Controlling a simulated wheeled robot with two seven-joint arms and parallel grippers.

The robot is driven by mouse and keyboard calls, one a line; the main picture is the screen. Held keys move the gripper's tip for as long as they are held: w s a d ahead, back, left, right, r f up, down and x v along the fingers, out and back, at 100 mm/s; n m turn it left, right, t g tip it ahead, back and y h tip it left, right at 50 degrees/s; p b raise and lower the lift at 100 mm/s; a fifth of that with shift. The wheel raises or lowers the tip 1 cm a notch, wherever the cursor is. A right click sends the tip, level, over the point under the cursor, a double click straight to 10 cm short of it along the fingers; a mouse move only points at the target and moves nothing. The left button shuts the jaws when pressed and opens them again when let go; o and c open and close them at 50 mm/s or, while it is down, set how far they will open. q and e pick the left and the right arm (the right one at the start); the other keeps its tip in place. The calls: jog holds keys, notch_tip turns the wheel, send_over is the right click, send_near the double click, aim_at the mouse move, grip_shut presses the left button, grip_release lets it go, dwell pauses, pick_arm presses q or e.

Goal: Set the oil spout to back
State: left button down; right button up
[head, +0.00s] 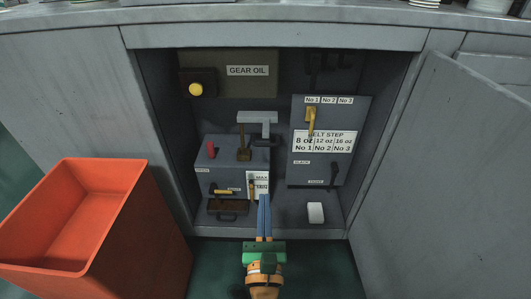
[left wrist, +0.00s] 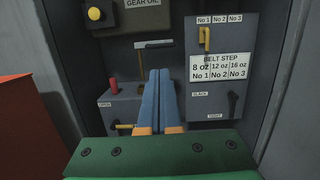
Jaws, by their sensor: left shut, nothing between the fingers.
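A grey spout-like arm (head: 257,117) stands on the grey machine box inside the open cabinet, below the GEAR OIL label; I take it to be the oil spout. Its top bar lies crosswise, and it also shows in the left wrist view (left wrist: 154,44). A brown upright lever (head: 243,145) stands just left of its post. My left gripper (head: 264,200) is shut and empty, its blue fingers pointing into the cabinet, below the spout in the picture. In the left wrist view its fingers (left wrist: 159,82) hide part of the box and the spout's lower part. My right gripper is not in view.
A red knob (head: 211,149) and a yellow-handled lever (head: 221,190) are on the box's left. The BELT STEP panel (head: 330,140) with a yellow lever (head: 311,121) stands right. An orange bin (head: 125,225) is at left; the open cabinet door (head: 440,170) bounds the right.

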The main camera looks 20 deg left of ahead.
aim_at(258, 144)
pick_arm(q)
jog(key=x, duration=1.4)
